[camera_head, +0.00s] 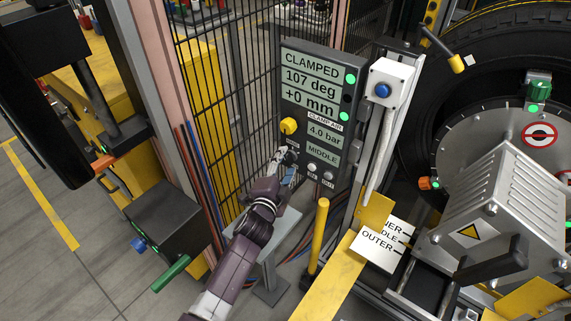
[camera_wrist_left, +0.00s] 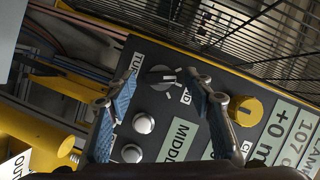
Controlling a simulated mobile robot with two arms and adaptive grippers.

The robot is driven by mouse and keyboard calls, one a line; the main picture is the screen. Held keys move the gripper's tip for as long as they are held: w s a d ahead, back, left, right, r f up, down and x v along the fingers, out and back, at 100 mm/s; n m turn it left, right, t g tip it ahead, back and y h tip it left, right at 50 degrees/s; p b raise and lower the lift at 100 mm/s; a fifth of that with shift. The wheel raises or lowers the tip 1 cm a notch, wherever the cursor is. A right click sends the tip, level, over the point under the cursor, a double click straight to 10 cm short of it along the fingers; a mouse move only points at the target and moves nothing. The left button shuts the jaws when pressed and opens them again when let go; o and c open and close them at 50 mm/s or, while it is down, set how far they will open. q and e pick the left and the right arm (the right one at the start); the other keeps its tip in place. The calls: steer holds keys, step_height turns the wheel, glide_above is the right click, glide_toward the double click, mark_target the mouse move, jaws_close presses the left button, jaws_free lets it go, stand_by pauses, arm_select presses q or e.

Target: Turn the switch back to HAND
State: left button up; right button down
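The switch (camera_wrist_left: 160,77) is a small dark rotary knob on the grey control panel (camera_head: 343,63). In the left wrist view its pale mark seems to point right, towards a label partly hidden by a finger, showing "ND". A label starting "TU" is on its left. My left gripper (camera_wrist_left: 167,98) is open, its two blue-padded fingers on either side of the switch and apart from it. In the head view my left gripper (camera_head: 287,160) is at the panel's lower left and hides the switch. My right gripper is not in view.
A yellow knob (camera_wrist_left: 245,110) sits right of the fingers, close to one. Two pale buttons (camera_wrist_left: 144,122) lie below the switch. The panel reads CLAMPED, 107 deg, +0 mm, 4.0 bar, MIDDLE. A wire fence (camera_head: 215,90), yellow post (camera_head: 319,235) and blue-button box (camera_head: 391,82) stand nearby.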

arm_select(q)
steer(key=shift+s+a, duration=0.2)
steer(key=shift+s, duration=0.35)
steer(key=v, duration=1.1)
steer(key=shift+w, duration=0.1)
